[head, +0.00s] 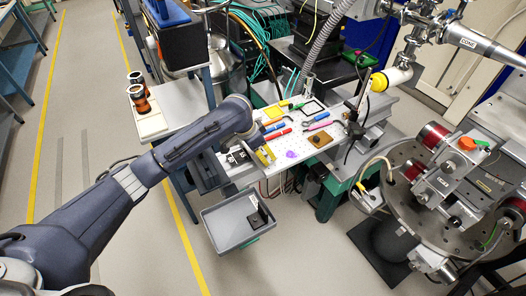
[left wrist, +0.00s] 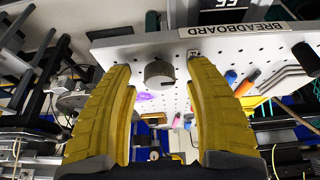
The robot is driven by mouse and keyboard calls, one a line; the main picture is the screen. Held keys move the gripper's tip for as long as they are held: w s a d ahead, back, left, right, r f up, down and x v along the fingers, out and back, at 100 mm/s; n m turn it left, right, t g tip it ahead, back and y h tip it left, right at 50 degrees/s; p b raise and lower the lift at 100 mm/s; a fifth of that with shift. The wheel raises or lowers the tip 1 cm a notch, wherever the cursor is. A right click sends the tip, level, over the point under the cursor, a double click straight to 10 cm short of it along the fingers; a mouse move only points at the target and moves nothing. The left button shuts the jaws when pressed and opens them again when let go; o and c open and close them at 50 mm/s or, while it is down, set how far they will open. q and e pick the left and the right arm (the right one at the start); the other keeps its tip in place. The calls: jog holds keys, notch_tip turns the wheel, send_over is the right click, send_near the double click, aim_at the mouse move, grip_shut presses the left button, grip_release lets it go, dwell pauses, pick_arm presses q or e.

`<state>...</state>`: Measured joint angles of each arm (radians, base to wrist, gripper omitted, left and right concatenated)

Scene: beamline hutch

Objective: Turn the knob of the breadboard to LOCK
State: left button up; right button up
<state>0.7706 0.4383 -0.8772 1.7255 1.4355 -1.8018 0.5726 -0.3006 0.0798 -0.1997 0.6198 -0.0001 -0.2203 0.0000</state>
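The white perforated breadboard (head: 284,147) lies at the middle of the head view, and its labelled front edge (left wrist: 236,30) shows in the left wrist view. A grey round knob (left wrist: 158,72) is on the breadboard, seen in the left wrist view between my yellow fingertips. My left gripper (head: 264,156) is at the breadboard's near left edge in the head view. In the left wrist view the fingers (left wrist: 160,78) are open, with a gap on both sides of the knob. The LOCK mark cannot be read. My right gripper is not in view.
Several coloured tools, a purple piece (head: 291,154) and a brown block with a black top (head: 319,140) lie on the breadboard. A grey tray (head: 228,228) is below my left gripper. A round metal stage (head: 400,160) stands at the right.

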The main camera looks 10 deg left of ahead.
pick_arm(q)
grip_shut()
jog(key=shift+m, duration=0.4)
jog(key=m+g+h, duration=0.1)
jog(key=m, duration=0.2)
jog(key=shift+w, duration=0.1)
jog(key=m+g, duration=0.1)
jog(key=m, duration=0.1)
jog(key=m+g, duration=0.1)
jog(key=m, duration=0.2)
jog(key=shift+m+g, duration=0.3)
jog(key=m, duration=0.2)
jog(key=m+g, duration=0.1)
jog(key=m, duration=0.1)
jog(key=shift+d+g, duration=0.1)
jog(key=shift+g, duration=0.2)
jog(key=shift+m+g+y, duration=0.6)
jog(key=shift+m+y, duration=0.1)
jog(key=shift+m, duration=1.5)
jog(key=shift+d, duration=0.1)
